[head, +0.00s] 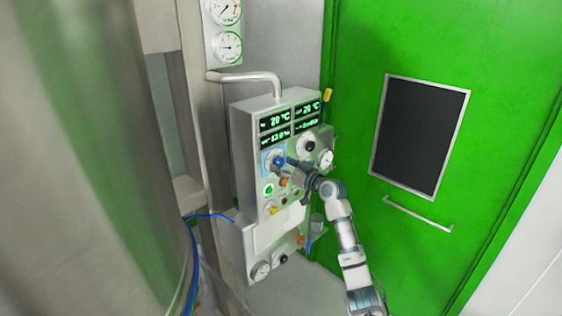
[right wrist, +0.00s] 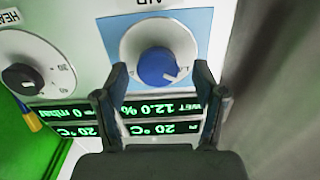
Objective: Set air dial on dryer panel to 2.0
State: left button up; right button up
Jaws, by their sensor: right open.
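The air dial (head: 277,160) is a blue knob on a pale round scale, set in a blue square on the dryer panel (head: 246,190). In the right wrist view the air dial (right wrist: 157,68) appears upside down, with a white pointer mark at its lower right; the scale figures are too small to read surely. My right gripper (head: 284,162) is at the dial. In the right wrist view its open fingers (right wrist: 160,70) stand on either side of the knob, with gaps visible between them and it. My left gripper is out of view.
A black heat dial (right wrist: 22,78) sits beside the air dial. Green displays (head: 290,123) are above the dials. A green lamp (head: 268,190) and other controls lie below. A large steel vessel (head: 90,150) stands left; a green door (head: 500,70) is right.

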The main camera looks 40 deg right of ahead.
jog(key=shift+w+a, duration=0.15)
jog(key=shift+w, duration=0.55)
jog(key=shift+w+d+f, duration=0.1)
jog(key=shift+d+f, duration=0.05)
jog(key=shift+d, duration=0.4)
jog(key=c, duration=0.6)
jog(key=shift+a, duration=0.3)
jog(key=c, duration=0.5)
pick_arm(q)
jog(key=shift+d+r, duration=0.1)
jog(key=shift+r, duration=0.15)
pick_arm(e)
jog(key=shift+c, duration=0.2)
